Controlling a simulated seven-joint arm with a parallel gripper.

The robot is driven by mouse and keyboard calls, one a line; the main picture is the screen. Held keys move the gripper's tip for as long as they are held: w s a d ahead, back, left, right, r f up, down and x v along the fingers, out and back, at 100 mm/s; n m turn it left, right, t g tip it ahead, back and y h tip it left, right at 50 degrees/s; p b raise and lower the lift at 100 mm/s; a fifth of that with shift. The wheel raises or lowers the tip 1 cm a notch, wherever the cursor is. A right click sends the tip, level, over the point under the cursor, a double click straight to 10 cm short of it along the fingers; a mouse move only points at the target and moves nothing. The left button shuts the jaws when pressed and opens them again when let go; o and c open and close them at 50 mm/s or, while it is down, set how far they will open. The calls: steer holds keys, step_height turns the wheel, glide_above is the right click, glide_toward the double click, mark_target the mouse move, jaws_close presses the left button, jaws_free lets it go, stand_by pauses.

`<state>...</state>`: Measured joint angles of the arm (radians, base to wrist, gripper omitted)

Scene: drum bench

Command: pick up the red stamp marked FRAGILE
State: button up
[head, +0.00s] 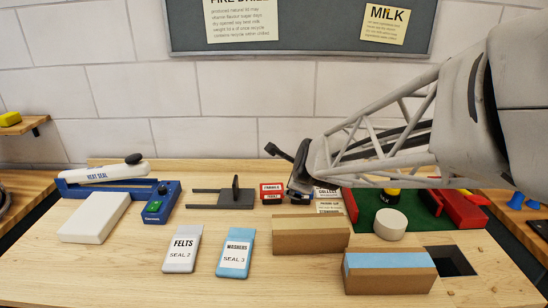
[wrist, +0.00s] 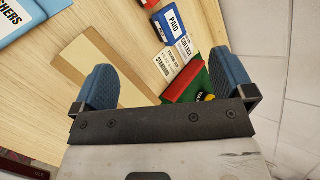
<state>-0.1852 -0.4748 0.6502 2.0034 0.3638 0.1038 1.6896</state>
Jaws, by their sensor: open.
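The red stamp marked FRAGILE (head: 271,188) sits on the wooden bench in the head view, just right of a dark grey flat plate with an upright handle. In the wrist view only a red bit at the top edge (wrist: 148,3) shows, probably this stamp. My gripper (wrist: 161,60) is open, with its two blue padded fingers wide apart and nothing held between them. In the head view my arm comes from the right and its end hangs just right of the red stamp, hiding part of what is there.
A blue PAID stamp (wrist: 169,23) is beside the red bit. Printed cards (wrist: 172,65) lie nearby, by a green tray with red sides (wrist: 188,84). A cardboard block (head: 310,243) stands in front. The grey plate (head: 237,198) is left. Clear bench lies before the red stamp.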

mark_target(272, 190)
steer(key=w+a+f+m+t, duration=0.1)
steer(key=w+a+f+m, duration=0.2)
steer(key=w+m, duration=0.3)
steer(key=w+a+f+m+t+h, duration=0.1)
steer(key=w+a+f+m+t, duration=0.1)
steer(key=w+f+m, duration=0.3)
steer(key=w+a+m, duration=0.1)
steer(key=m, duration=0.2)
steer(key=shift+w+a+t, duration=0.25)
steer(key=shift+a+t, duration=0.05)
steer(key=shift+a, duration=0.1)
steer(key=shift+f, duration=2.95)
steer(key=shift+f, duration=0.1)
steer(key=shift+f, duration=0.55)
steer(key=shift+x, duration=2.45)
